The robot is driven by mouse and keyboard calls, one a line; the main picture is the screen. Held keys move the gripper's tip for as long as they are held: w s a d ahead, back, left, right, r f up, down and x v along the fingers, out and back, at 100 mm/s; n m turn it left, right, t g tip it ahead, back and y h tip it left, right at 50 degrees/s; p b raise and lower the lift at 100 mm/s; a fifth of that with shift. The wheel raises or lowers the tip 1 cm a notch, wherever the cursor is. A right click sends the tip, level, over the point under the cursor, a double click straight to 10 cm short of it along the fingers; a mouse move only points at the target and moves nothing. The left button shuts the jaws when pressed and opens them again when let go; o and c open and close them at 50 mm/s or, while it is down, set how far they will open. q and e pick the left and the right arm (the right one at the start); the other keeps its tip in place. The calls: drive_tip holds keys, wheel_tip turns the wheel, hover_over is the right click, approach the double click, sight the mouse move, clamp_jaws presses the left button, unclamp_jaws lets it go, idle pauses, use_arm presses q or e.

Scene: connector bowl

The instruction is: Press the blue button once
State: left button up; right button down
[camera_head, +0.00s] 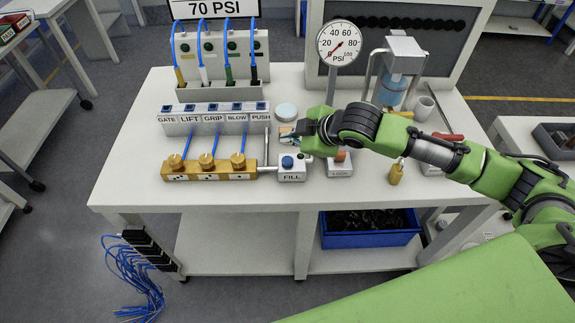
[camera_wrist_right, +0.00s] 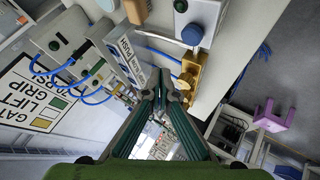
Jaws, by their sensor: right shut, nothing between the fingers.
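The blue button (camera_head: 287,161) sits on top of the small white FILL box (camera_head: 292,176) near the table's front edge. In the right wrist view a round blue button (camera_wrist_right: 192,34) shows above and to the right of the fingertips. My right gripper (camera_head: 287,140) is shut and empty. In the head view it shows just behind and above the FILL box, and it appears apart from the button. Its closed fingers also show in the right wrist view (camera_wrist_right: 163,78). My left gripper is in neither view.
A brass manifold (camera_head: 209,175) with blue hoses lies left of the FILL box. The LOCK box (camera_head: 340,170) with an orange button stands to its right. A labelled row of switches (camera_head: 213,120) and a pressure gauge (camera_head: 339,43) stand behind. The table's front left is clear.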

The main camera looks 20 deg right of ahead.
sight(289, 162)
wheel_tip(289, 162, down, 4)
drive_tip(key=b, duration=0.2)
drive_tip(key=shift+r+b, duration=0.2)
drive_tip(key=shift+b, duration=0.1)
drive_tip(key=shift+f, duration=0.75)
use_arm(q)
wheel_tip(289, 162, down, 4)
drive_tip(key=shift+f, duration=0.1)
use_arm(e)
drive_tip(key=shift+f, duration=0.4)
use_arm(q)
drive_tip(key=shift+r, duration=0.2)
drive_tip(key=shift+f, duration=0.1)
use_arm(e)
drive_tip(key=shift+f, duration=0.6)
idle(0.6)
drive_tip(key=shift+r, duration=0.15)
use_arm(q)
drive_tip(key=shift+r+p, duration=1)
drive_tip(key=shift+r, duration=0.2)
use_arm(e)
drive_tip(key=shift+r, duration=0.85)
